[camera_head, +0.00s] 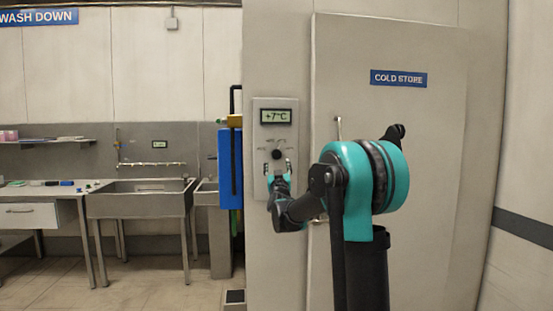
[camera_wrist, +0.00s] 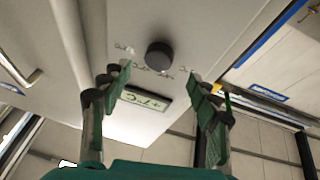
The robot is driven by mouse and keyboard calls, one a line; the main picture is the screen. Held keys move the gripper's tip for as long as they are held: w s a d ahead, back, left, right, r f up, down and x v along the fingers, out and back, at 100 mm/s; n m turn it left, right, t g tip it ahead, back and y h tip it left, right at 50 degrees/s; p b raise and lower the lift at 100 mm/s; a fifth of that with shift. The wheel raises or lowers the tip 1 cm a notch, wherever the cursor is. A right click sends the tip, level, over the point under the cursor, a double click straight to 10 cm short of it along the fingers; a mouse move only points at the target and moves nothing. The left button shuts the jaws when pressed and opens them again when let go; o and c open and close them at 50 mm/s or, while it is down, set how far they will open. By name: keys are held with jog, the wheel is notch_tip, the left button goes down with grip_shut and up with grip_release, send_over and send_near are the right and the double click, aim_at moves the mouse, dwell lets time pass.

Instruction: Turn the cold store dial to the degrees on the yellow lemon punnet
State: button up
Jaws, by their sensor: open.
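The cold store dial (camera_head: 277,154) is a dark round knob on a pale wall panel (camera_head: 262,180) left of the cold store door. The display (camera_head: 275,116) above it reads +7°C. My gripper (camera_head: 279,168) is at the panel just below the dial, with its fingers apart and nothing between them. In the wrist view the dial (camera_wrist: 160,55) lies ahead of the open gripper (camera_wrist: 160,80), clear of both fingertips. Small marks surround the dial, too small to read. The yellow lemon punnet is not visible in either view.
The cold store door (camera_head: 420,150) with its handle stands right of the panel. A blue item (camera_head: 228,165) hangs on the left. A steel sink (camera_head: 140,200) and a bench (camera_head: 50,190) with small items stand further left. Floor between them is open.

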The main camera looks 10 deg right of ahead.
aim_at(276, 155)
jog(key=x, duration=0.6)
jog(key=shift+w+d+r, duration=0.1)
jog(key=shift+w+r, duration=0.05)
jog(key=shift+w, duration=0.2)
jog(key=shift+c, duration=0.5)
jog(key=c, duration=1.1)
jog(key=shift+o, duration=0.2)
jog(key=shift+m, duration=0.3)
jog(key=m+h, duration=0.3)
jog(key=m, duration=0.1)
jog(key=shift+m+g, duration=0.4)
jog(key=shift+a+r+m+g+h, duration=0.15)
jog(key=shift+m+g+h, duration=0.4)
jog(key=shift+m, duration=1.1)
jog(key=shift+a+m+g+h, duration=0.15)
jog(key=shift+m+g+h, duration=0.4)
jog(key=shift+m, duration=1.1)
jog(key=o, duration=1.2)
jog(key=shift+c, duration=0.2)
